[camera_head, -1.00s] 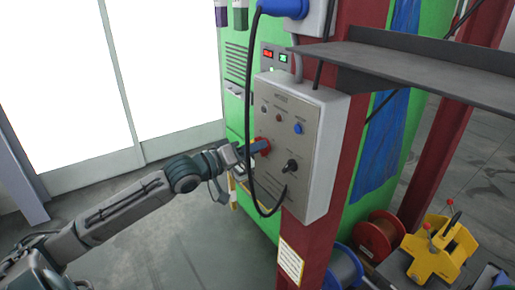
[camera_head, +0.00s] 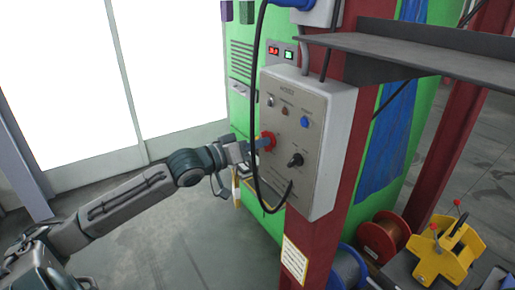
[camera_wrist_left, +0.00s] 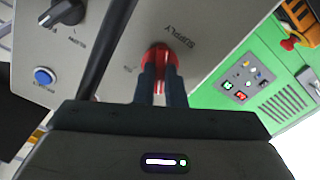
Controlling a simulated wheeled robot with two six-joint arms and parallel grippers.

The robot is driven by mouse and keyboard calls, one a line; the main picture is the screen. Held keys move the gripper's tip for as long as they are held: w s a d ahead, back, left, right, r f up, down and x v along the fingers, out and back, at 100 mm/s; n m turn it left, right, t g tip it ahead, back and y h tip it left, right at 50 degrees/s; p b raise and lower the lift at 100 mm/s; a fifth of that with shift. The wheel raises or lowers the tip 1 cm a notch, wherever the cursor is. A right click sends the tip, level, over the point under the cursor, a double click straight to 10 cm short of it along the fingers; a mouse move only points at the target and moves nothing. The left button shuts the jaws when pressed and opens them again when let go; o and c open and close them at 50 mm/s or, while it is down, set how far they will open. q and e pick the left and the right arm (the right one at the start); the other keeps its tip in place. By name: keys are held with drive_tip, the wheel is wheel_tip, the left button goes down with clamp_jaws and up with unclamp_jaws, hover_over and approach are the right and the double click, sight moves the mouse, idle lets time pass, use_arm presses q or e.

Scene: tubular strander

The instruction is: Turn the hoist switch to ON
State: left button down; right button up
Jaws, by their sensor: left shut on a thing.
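The grey hoist control box (camera_head: 335,150) hangs on the red post. On its front face is a red rotary knob (camera_head: 268,140), marked SUPPLY in the left wrist view. My left gripper (camera_head: 261,143) reaches it from the left and is shut on this red knob (camera_wrist_left: 160,57), one finger on each side of it. The fingers hide part of the knob, so its exact setting cannot be read. A black selector knob (camera_head: 295,160) sits to the right of the red one. My right gripper is not in view.
A black cable (camera_head: 252,100) loops down in front of the box, close beside my left gripper. A blue button (camera_head: 304,122) is above the black knob. A dark metal shelf (camera_head: 420,48) juts out at upper right. Floor at left is clear.

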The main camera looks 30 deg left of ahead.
use_arm(q)
drive_tip(key=shift+m+b, duration=2.4)
drive_tip(key=shift+m, duration=5)
drive_tip(key=c, duration=1.5)
unclamp_jaws()
